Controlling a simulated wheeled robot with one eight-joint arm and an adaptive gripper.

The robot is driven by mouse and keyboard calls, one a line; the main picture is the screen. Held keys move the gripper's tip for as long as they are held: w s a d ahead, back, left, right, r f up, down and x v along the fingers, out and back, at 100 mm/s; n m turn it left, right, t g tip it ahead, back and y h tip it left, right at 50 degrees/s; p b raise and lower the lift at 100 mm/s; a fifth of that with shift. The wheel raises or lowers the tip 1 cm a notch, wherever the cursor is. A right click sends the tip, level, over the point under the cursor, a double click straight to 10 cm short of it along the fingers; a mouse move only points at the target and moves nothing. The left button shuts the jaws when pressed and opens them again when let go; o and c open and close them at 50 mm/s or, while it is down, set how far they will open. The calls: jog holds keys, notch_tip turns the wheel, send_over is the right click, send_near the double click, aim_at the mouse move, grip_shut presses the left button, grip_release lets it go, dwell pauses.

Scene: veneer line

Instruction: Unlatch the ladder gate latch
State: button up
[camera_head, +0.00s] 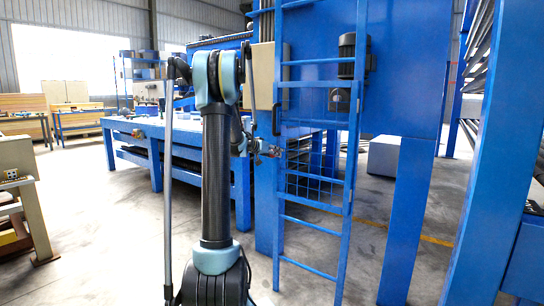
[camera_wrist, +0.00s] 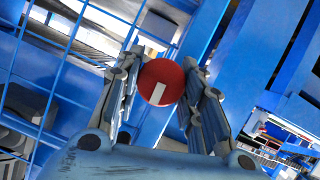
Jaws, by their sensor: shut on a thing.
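The latch shows in the wrist view as a round red disc (camera_wrist: 155,72) with a white bar mark. My gripper (camera_wrist: 162,62) has its two grey fingers on either side of the disc, shut on it. The white mark is slightly tilted. In the head view my gripper (camera_head: 268,151) is small, beside the left post of the blue ladder (camera_head: 279,200), at the height of the mesh gate (camera_head: 315,170). The latch itself is too small to make out clearly there. The gate's blue bars (camera_wrist: 62,62) fill the left of the wrist view. The gate looks closed.
A blue machine frame with a thick leg (camera_head: 405,225) stands right of the ladder. A grey box (camera_head: 262,75) hangs above my gripper. A blue worktable (camera_head: 150,135) stands behind my arm to the left.

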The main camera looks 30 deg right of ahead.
jog(key=n+g, duration=0.1)
jog(key=n+h, duration=0.1)
jog(key=n, duration=0.1)
jog(key=shift+w+g, duration=0.25)
jog(key=shift+g, duration=0.15)
jog(key=n+g+h, duration=0.1)
jog(key=n, duration=0.1)
jog(key=shift+a+f+n, duration=0.1)
jog(key=shift+n, duration=0.3)
jog(key=n+g+h, duration=0.1)
jog(key=n+h, duration=0.1)
jog(key=n, duration=0.1)
jog(key=shift+w, duration=0.1)
jog(key=shift+f+n+h, duration=0.1)
jog(key=shift+n+h, duration=0.4)
jog(key=shift+n, duration=1)
jog(key=o, duration=1.1)
jog(key=shift+f, duration=0.1)
